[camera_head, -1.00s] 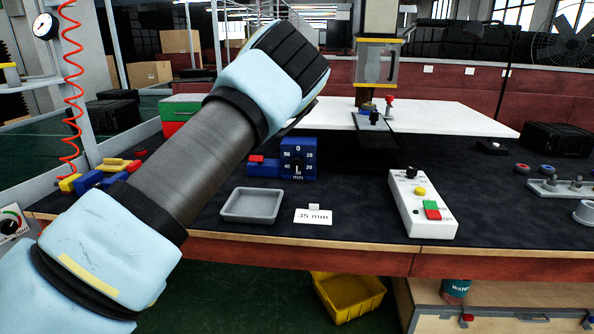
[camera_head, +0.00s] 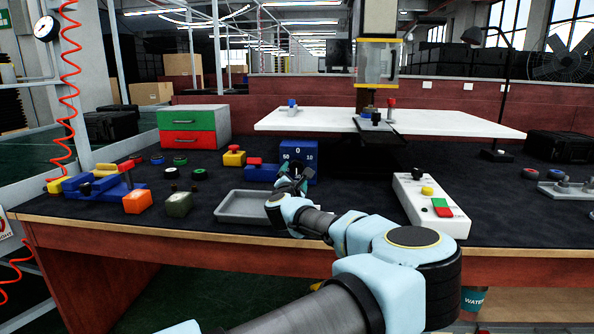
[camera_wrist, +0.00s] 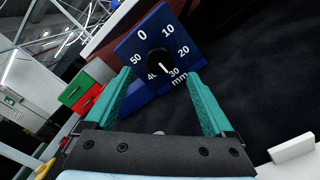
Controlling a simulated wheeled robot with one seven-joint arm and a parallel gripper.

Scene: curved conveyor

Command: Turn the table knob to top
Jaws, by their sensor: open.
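The blue dial block (camera_head: 311,172) stands on the table, numbered 0 to 50 with "mm". In the wrist view the dial face (camera_wrist: 142,48) is tilted, with a black knob (camera_wrist: 158,61) at its centre. The knob's white mark points to the lower side, between 30 and 40. My gripper (camera_head: 294,178) is in front of the dial in the head view and hides the knob there. In the wrist view my gripper (camera_wrist: 159,76) is open, its teal fingers on either side of the knob's line. No contact with the knob can be made out.
A grey tray (camera_head: 228,213) lies just left of my wrist. A white control box (camera_head: 425,190) with buttons stands to the right. A green and red drawer unit (camera_head: 194,140) is behind left. A white board (camera_head: 445,123) lies behind. Several colored parts lie on the left side.

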